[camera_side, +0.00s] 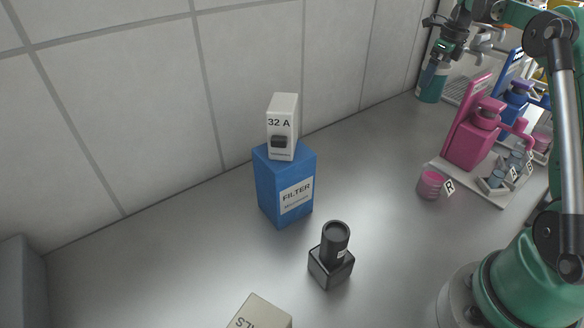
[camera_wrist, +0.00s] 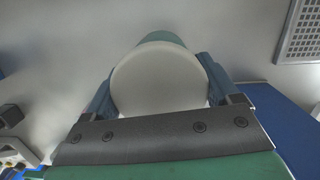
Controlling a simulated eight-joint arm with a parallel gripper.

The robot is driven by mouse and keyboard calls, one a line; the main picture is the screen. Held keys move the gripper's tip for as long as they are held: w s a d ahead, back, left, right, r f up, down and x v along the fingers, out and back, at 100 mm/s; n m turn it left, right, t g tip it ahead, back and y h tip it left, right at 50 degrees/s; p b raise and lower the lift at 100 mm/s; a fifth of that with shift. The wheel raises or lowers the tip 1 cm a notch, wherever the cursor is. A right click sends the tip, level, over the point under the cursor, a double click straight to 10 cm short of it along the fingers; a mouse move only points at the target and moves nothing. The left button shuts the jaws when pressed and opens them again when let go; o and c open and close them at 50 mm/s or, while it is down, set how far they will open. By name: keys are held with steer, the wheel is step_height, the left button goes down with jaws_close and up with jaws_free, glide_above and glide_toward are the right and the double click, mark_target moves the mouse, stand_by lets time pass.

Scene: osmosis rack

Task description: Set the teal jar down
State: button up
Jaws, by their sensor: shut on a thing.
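The teal jar (camera_side: 431,87) is at the upper right of the side view, near the back wall and left of the rack. My gripper (camera_side: 438,62) is above it with its fingers around its upper part. In the wrist view the jar's round pale lid (camera_wrist: 158,82) faces the camera, with teal body showing behind it. The blue-grey fingers of my gripper (camera_wrist: 160,92) press on both sides of it. The jar looks upright. I cannot tell whether its base touches the counter.
Right of the jar, a rack holds a pink bottle (camera_side: 471,143) and a blue bottle (camera_side: 516,98). A perforated grey tray (camera_wrist: 301,32) lies near the jar. A pink jar (camera_side: 430,185), blue filter box (camera_side: 285,188) and black device (camera_side: 331,262) stand on the counter (camera_side: 380,185).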

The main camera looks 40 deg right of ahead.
mark_target(434, 91)
steer(key=shift+m, duration=0.5)
steer(key=f, duration=0.1)
steer(key=d+f, duration=0.1)
steer(key=f, duration=0.2)
steer(key=shift+s+d+f, duration=0.2)
steer(key=shift+d+f, duration=0.1)
steer(key=shift+f, duration=2.25)
steer(key=shift+f, duration=0.15)
steer(key=o, duration=1.2)
steer(key=shift+o, duration=0.2)
